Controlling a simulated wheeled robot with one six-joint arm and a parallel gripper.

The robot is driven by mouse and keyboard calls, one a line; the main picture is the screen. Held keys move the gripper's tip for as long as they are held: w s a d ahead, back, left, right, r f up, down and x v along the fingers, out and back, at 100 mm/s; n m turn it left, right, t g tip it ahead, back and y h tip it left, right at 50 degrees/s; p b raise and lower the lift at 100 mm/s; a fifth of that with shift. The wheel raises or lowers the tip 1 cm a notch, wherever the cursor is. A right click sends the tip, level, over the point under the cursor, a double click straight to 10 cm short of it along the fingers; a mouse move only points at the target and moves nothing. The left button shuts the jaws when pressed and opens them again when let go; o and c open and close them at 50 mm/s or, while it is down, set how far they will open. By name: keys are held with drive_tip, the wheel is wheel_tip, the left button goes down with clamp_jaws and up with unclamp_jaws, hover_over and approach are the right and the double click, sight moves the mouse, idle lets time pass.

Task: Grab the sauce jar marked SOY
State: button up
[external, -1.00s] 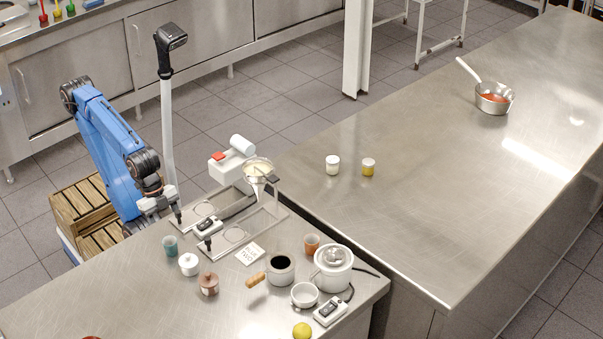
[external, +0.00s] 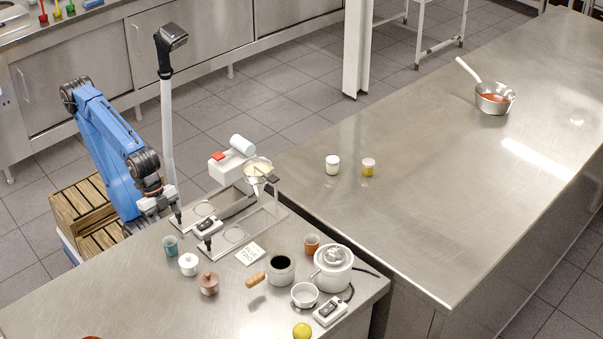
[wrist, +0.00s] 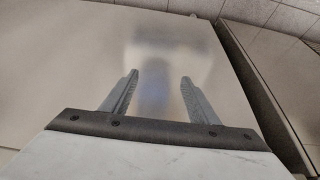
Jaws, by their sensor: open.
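My gripper (wrist: 158,78) is open and empty in the wrist view, its two grey fingers apart above bare steel. In the external view my arm reaches to the back left edge of the near counter. Several jars are in the external view, and no SOY marking is readable on any. A white lidded jar (external: 188,264) and a brown lidded jar (external: 208,285) stand on the near counter, in front of my gripper. A white-lidded jar (external: 332,166) and a small yellow jar (external: 368,168) stand on the far counter. No jar shows in the wrist view.
A clear stand (external: 233,236) with a funnel is close to my arm. A teal cup (external: 171,245), an orange cup (external: 311,243), a dark-filled pot (external: 281,268), a white cooker (external: 333,266) and a lemon (external: 302,331) crowd the near counter. A saucepan (external: 494,98) stands on the mostly clear far counter.

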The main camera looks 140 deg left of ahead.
drive_tip(key=s+a+r+n+g+y, duration=0.15)
drive_tip(key=a+r, duration=0.35)
drive_tip(key=a, duration=0.7)
drive_tip(key=a+r+n+g+y, duration=0.3)
drive_tip(key=a+r, duration=0.2)
drive_tip(key=a, duration=0.7)
drive_tip(key=s+a+r+n+g+y, duration=0.1)
drive_tip(key=a+r+n+g+y, duration=0.3)
drive_tip(key=a, duration=0.8)
drive_tip(key=w+a+r+n+t+h, duration=0.2)
drive_tip(key=w+a+r+n+h, duration=0.25)
drive_tip(key=w+r, duration=0.8)
drive_tip(key=w+a+r+n+t+h, duration=0.25)
drive_tip(key=w+a+r, duration=0.25)
drive_tip(key=w+r, duration=0.7)
hover_over(333, 159)
drive_tip(key=shift+g, duration=0.3)
drive_tip(key=f, duration=1.4)
drive_tip(key=shift+w+d+f, duration=0.2)
drive_tip(key=shift+w+d, duration=0.05)
drive_tip(key=shift+d, duration=0.15)
drive_tip(key=shift+s+a+f, duration=0.1)
drive_tip(key=shift+a+f, duration=0.05)
drive_tip(key=shift+f, duration=1.25)
drive_tip(key=shift+s+a+f, duration=0.1)
drive_tip(key=shift+a+f, duration=0.05)
drive_tip(key=shift+f, duration=1.2)
